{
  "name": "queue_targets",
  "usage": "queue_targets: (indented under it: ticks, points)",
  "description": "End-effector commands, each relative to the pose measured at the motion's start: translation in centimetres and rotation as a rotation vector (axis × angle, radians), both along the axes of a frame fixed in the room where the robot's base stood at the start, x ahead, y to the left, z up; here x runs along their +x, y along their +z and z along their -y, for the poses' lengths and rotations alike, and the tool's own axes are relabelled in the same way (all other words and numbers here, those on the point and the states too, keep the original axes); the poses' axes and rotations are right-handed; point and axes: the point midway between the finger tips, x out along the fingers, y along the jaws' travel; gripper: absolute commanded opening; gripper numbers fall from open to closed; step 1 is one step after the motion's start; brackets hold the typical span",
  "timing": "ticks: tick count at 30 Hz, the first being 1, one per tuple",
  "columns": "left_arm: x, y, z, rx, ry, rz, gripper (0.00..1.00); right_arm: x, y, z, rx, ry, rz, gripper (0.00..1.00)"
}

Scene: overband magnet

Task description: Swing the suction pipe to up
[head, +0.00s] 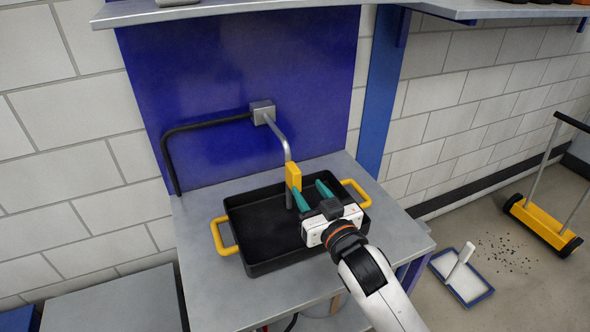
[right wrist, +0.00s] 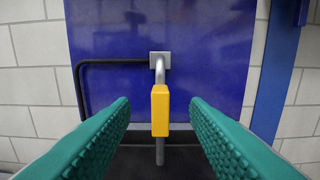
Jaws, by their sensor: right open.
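The suction pipe (head: 278,138) is a grey bent tube that comes out of a grey block on the blue back panel and hangs down over a black tray. A yellow grip (head: 293,176) sits on its lower part. In the right wrist view the pipe (right wrist: 160,151) hangs upright, with the yellow grip (right wrist: 160,110) between the two teal fingers and apart from both. My right gripper (head: 311,192) is open, and its fingertips are close to the yellow grip. My left gripper is not in view.
The black tray (head: 237,211) with yellow handles stands on a grey bench (head: 200,275). A black hose (head: 205,124) runs left from the block. A shelf (head: 235,8) overhangs above. On the floor at right are a yellow wheeled sweeper (head: 540,222) and a blue-rimmed pan (head: 470,297).

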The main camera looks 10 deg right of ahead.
Motion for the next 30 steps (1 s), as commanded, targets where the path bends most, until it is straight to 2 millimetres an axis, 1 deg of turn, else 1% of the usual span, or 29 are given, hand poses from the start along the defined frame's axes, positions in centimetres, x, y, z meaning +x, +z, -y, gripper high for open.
queue_targets:
  ticks: [1,6,9,12,18,25,26,30]
  points:
    - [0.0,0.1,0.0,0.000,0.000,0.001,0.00,1.2,0.1,-0.4,0.000,0.000,0.001,0.42]
    - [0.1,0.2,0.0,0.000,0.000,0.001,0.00,4.4,0.1,-1.4,-0.001,-0.001,0.000,0.42]
    - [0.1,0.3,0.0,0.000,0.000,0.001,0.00,5.9,0.0,-1.9,-0.001,-0.001,-0.002,0.42]
    - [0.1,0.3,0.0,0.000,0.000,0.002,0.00,7.0,0.0,-2.3,-0.001,-0.001,-0.002,0.42]
    - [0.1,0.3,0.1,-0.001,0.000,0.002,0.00,8.0,-0.1,-2.6,0.000,-0.001,-0.003,0.42]
    - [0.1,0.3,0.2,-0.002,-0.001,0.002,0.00,8.0,-0.1,-2.6,0.000,-0.001,-0.003,0.42]
    - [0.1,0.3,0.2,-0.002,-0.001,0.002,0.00,8.0,-0.1,-2.6,-0.001,-0.001,-0.003,0.39]
    - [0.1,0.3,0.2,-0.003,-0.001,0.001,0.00,8.0,-0.1,-2.6,-0.001,-0.001,-0.003,0.16]
